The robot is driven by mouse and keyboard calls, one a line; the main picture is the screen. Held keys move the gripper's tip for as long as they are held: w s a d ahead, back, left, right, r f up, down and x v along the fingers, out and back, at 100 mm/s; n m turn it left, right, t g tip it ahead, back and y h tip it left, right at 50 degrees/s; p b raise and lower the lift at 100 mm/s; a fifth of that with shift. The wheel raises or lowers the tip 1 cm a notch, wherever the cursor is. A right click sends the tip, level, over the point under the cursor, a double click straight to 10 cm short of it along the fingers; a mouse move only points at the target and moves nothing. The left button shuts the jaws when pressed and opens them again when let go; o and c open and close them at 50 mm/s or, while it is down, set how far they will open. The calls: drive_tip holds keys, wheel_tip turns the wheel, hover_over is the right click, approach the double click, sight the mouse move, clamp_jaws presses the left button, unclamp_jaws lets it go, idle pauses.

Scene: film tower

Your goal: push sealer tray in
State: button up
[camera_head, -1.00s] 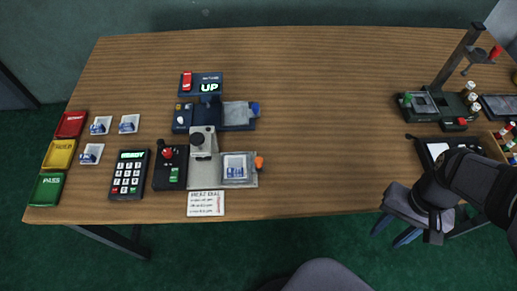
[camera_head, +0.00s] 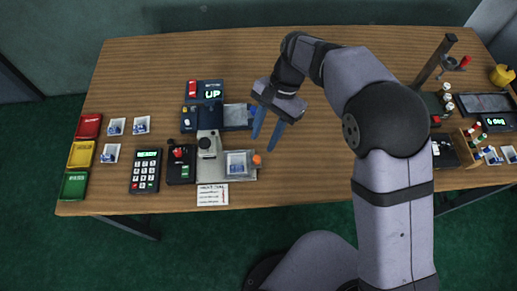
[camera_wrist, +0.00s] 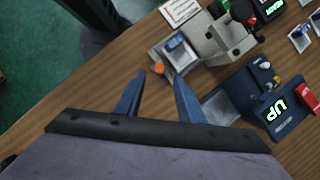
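My gripper (camera_head: 263,142) is open and empty, its two blue fingers apart, pointing down over the table just right of two tray devices. In the wrist view my fingers (camera_wrist: 159,78) frame bare wood. A grey device (camera_head: 208,145) has a tray (camera_head: 240,178) out to its right, with an orange knob (camera_head: 257,160) and a blue-white packet (camera_head: 236,164) on it. The orange knob (camera_wrist: 158,68) shows near the fingertips; contact is not evident. Behind it, a navy device (camera_head: 189,115) with a lit UP display has an empty-looking tray (camera_head: 236,116); its right end is hidden by my gripper.
A keypad (camera_head: 146,170) and joystick box (camera_head: 181,165) stand left of the grey device. Red, yellow and green trays (camera_head: 81,155) line the left edge, with several packets beside them. A stand (camera_head: 432,70) and vial rack (camera_head: 470,142) are at the right. The table's middle is mostly clear.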

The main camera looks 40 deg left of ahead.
sight(257, 158)
drive_tip(key=shift+p+x, duration=0.75)
drive_tip(key=shift+x, duration=2.9)
drive_tip(key=shift+w, duration=0.1)
clamp_jaws()
